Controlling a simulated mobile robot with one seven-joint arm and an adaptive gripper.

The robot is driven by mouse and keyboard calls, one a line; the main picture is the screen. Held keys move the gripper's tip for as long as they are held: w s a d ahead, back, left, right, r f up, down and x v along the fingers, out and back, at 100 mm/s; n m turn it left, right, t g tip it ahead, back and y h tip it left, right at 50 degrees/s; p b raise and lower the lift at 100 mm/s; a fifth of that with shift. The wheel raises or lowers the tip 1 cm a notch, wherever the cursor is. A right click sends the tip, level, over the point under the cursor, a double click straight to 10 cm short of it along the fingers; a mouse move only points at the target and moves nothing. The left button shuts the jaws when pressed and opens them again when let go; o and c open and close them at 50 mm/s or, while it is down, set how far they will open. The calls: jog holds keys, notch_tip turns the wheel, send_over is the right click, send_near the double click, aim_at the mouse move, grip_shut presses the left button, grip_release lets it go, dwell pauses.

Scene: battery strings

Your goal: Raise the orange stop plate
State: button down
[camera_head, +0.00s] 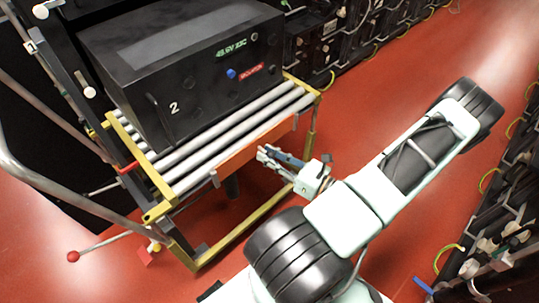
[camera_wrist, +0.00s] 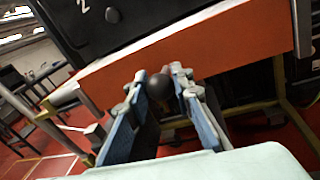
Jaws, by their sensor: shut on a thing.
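The orange stop plate (camera_head: 243,152) spans the near side of the roller cart, in front of the rollers. In the head view my gripper (camera_head: 266,156) reaches the plate's front face from the right, and the knob is hidden there.
A large black battery box (camera_head: 190,70) marked 2 lies on the grey rollers (camera_head: 235,135) behind the plate. The cart has a yellow frame (camera_head: 240,229) and a red-knobbed lever (camera_head: 73,256). Black battery racks (camera_head: 330,40) line the back and right. Red floor lies clear between.

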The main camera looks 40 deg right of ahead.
aim_at(270, 153)
notch_tip(270, 153, up, 5)
jog(key=p, duration=0.2)
jog(key=shift+f+p, duration=0.2)
jog(key=shift+p, duration=0.2)
jog(key=c, duration=1.7)
grip_release()
jog(key=shift+o, duration=0.2)
jog(key=shift+f, duration=0.1)
jog(key=v, duration=1.2)
